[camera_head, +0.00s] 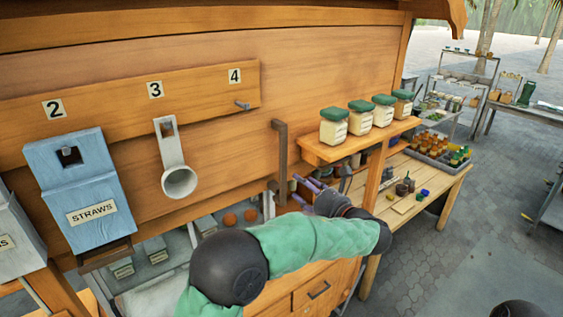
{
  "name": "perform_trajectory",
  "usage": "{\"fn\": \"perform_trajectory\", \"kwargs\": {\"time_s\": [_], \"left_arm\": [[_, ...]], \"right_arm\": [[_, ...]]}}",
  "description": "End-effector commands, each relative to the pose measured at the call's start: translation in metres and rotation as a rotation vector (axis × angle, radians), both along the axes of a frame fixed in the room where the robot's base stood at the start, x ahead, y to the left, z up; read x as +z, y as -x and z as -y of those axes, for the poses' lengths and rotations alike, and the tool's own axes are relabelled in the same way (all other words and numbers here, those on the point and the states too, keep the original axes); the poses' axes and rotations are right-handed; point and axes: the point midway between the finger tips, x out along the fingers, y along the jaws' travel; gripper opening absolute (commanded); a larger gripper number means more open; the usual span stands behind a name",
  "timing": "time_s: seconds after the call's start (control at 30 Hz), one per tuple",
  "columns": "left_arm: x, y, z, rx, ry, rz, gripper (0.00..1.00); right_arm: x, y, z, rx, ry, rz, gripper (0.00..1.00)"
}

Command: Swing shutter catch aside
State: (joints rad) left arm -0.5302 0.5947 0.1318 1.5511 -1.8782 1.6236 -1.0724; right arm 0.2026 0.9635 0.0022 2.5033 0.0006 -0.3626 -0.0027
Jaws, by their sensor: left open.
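A brown upright bar (281,158), which looks like the shutter catch, hangs on the face of the large wooden shutter panel (335,75), near its lower edge. Its top end bends towards the panel. My left gripper (299,190) reaches in from below with purple fingers spread apart and empty. The fingertips are just right of the bar's lower end; I cannot tell whether they touch it. My left forearm in its green sleeve hides part of the counter below. My right gripper is out of view.
A small shelf (313,151) with several green-lidded jars stands close right of the bar, above my gripper. A numbered board (205,97) holds a blue straws box (80,185) and a white ring holder (179,181). A wooden side table (455,184) carries bottles and small items.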

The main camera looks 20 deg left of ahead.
Motion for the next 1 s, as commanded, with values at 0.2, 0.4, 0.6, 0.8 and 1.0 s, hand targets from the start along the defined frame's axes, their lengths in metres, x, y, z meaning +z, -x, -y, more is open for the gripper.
{"fn": "perform_trajectory", "kwargs": {"time_s": [0.2, 0.4, 0.6, 0.8, 1.0], "left_arm": [[0.004, -0.010, -0.014, 0.004, -0.007, 0.006, 0.59], [0.004, -0.032, -0.042, 0.005, -0.006, 0.005, 0.59], [0.004, -0.051, -0.067, 0.003, -0.005, 0.005, 0.59], [0.003, -0.063, -0.082, 0.002, -0.004, 0.006, 0.59], [0.003, -0.066, -0.085, 0.001, -0.004, 0.006, 0.59]], "right_arm": [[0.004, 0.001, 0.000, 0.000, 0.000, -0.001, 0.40], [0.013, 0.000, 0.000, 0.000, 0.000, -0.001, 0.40], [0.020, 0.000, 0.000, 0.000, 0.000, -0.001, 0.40], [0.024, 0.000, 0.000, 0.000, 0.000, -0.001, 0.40], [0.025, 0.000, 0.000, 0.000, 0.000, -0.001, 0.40]]}}
